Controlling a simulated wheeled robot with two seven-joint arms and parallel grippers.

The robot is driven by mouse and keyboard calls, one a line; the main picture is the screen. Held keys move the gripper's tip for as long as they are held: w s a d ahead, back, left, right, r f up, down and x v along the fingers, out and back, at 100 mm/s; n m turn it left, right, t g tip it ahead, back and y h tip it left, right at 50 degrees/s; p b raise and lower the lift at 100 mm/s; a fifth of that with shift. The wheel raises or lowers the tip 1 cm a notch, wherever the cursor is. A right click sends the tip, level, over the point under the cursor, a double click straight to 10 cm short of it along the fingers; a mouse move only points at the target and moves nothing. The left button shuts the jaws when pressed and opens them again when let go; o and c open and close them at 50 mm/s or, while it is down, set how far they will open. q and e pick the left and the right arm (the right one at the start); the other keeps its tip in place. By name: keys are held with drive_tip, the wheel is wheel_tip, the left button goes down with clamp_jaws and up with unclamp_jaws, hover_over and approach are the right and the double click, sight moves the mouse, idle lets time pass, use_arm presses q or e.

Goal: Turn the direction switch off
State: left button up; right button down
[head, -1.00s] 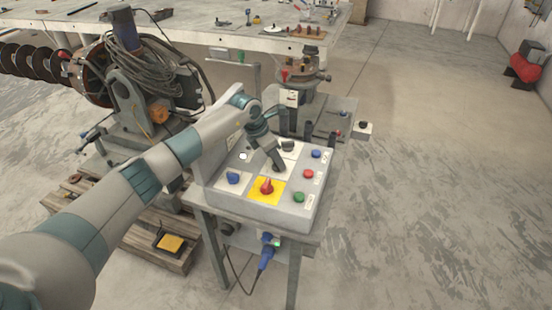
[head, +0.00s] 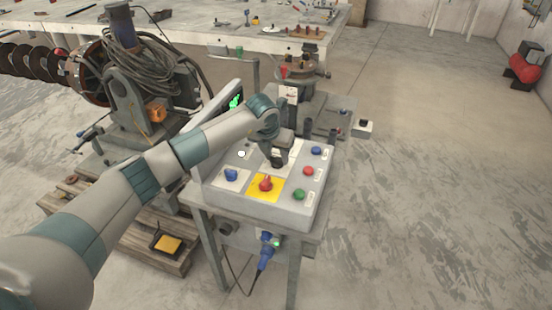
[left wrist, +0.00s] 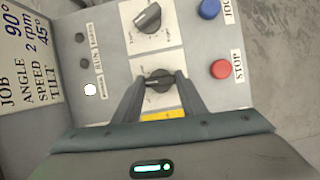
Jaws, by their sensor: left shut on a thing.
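The control box (head: 292,211) stands on a small metal stand. In the left wrist view my left gripper (left wrist: 157,86) is shut on a black rotary knob (left wrist: 158,76), with a finger on either side of it. The small print around this knob is not readable, so I cannot tell whether it is the direction switch. In the head view my left gripper (head: 277,161) points down onto the panel and hides much of the white plate. My right gripper is not in view.
A red switch (head: 265,183) on a yellow plate, a blue knob (head: 231,174), and blue (head: 316,151), red (head: 308,171) and green (head: 299,194) buttons surround the gripper. A screen (head: 236,103) rises behind.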

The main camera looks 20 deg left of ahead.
use_arm(q)
drive_tip(key=shift+n, duration=0.3)
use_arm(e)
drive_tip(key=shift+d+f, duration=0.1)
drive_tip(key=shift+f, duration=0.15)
use_arm(q)
drive_tip(key=o, duration=1.1)
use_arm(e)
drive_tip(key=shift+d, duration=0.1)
use_arm(q)
drive_tip(key=shift+r, duration=0.15)
drive_tip(key=shift+s+r+b, duration=0.25)
drive_tip(key=shift+r+b, duration=0.15)
drive_tip(key=shift+r, duration=0.1)
drive_tip(key=shift+b+v, duration=2.2)
drive_tip(key=shift+v, duration=5.85)
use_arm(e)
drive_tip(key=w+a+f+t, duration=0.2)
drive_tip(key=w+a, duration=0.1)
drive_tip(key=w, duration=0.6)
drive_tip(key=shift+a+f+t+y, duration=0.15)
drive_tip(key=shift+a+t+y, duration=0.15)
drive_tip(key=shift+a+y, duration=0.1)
use_arm(q)
drive_tip(key=shift+d, duration=0.15)
